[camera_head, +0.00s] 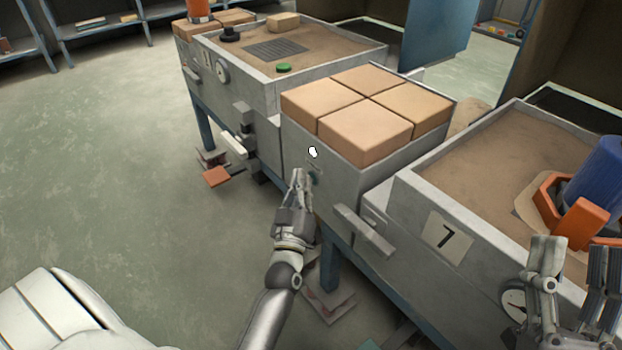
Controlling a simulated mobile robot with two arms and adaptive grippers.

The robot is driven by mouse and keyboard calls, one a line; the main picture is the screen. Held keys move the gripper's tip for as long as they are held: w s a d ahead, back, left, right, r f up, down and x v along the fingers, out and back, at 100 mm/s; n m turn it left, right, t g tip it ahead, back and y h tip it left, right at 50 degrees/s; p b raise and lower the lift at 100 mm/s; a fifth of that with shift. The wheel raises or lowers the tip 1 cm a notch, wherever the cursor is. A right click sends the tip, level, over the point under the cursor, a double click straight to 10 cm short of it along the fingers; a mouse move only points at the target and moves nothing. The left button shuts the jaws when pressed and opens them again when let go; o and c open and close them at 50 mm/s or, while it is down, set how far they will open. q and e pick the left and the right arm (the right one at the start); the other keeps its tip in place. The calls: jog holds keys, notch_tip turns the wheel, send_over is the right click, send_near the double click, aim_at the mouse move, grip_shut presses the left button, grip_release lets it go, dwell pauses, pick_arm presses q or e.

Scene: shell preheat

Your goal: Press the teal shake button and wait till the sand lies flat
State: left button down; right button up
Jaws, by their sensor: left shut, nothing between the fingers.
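The teal button (314,178) is on the front of the grey middle cabinet, partly hidden by my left gripper. My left gripper (300,174) is shut and empty, with its tips right beside the button; I cannot tell whether they touch it. Brown sand (500,150) lies in the grey box marked 7 at right and looks mostly level. A blue cylinder (605,175) with an orange holder (578,222) stands over the sand on a paler patch, hiding part of it. My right gripper (575,246) is open and empty at the lower right, in front of that box.
Tan blocks (365,128) fill the top of the middle cabinet, with a small white spot (312,152) on its front. A second sand box (300,50) with a green button (284,68) stands behind. A handle (363,232) sticks out below. The floor at left is clear.

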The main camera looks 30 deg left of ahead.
pick_arm(q)
jog(key=shift+s, duration=0.1)
dwell(0.3)
pick_arm(e)
jog(key=shift+w+f+g, duration=0.55)
jog(key=shift+f+g, duration=0.05)
jog(key=shift+f, duration=0.1)
jog(key=shift+w+a+f+g+h+p, duration=0.1)
jog(key=shift+w+f+g+h+p, duration=0.2)
jog(key=shift+f+g+p, duration=0.25)
pick_arm(q)
jog(key=shift+s+a, duration=0.35)
jog(key=shift+s, duration=0.45)
pick_arm(e)
jog(key=shift+f, duration=0.1)
jog(key=shift+r, duration=0.25)
pick_arm(q)
jog(key=shift+s, duration=0.1)
